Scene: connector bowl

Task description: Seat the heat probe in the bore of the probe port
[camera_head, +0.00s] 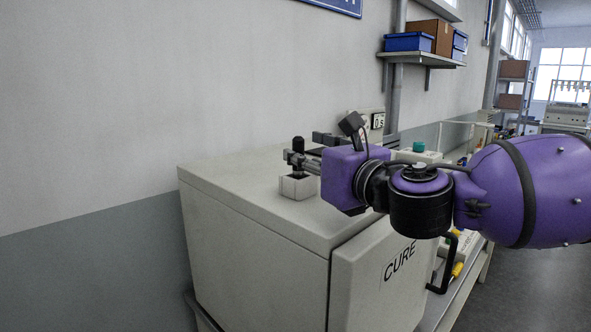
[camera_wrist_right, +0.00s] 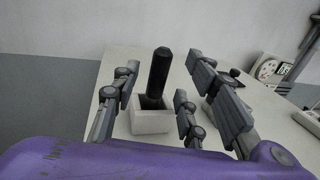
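The heat probe (camera_wrist_right: 158,72) is a black rod with a rounded top. In the right wrist view it rises from the dark opening of the white, box-like probe port (camera_wrist_right: 151,121), leaning slightly right. How deep it sits cannot be told. In the head view the probe's dark top (camera_head: 298,144) shows above my fingers, and the port (camera_head: 298,186) stands on the cabinet top below. My right gripper (camera_head: 300,160) reaches in from the right at the probe. In the wrist view its fingers (camera_wrist_right: 157,88) are spread on either side of the probe, with visible gaps. My left gripper is out of view.
The port stands on a pale cabinet (camera_head: 240,205) marked CURE, beside a wall. A gauge box with a display (camera_head: 374,122) stands behind my wrist. A shelf with blue bins (camera_head: 410,42) hangs above. The cabinet top left of the port is clear.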

